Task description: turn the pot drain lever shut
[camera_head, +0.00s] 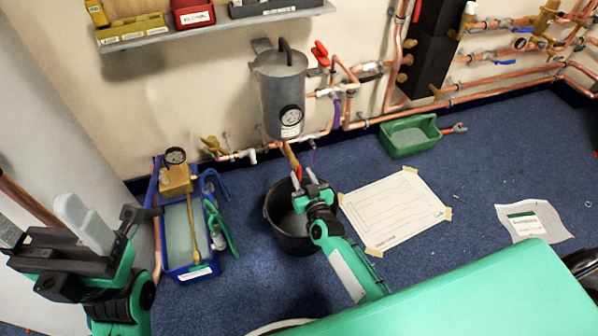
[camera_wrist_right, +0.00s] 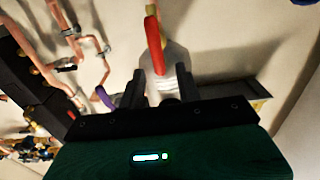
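The grey pot (camera_head: 281,95) with a round gauge hangs on the wall in the head view; its pale body (camera_wrist_right: 178,62) is partly hidden in the right wrist view. The red drain lever (camera_head: 297,166) is below the pot, partly hidden near my right gripper. In the right wrist view the red lever (camera_wrist_right: 152,42) hangs beside a yellow part, its end between the fingertips. My right gripper (camera_head: 303,180) is open, fingers either side of the lever's end; contact cannot be told.
A black bucket (camera_head: 275,237) stands under the pot. A blue tray (camera_head: 202,268) with a brass gauge pump is left of it. A taped paper sheet (camera_head: 393,209) and green bin (camera_head: 400,147) lie right.

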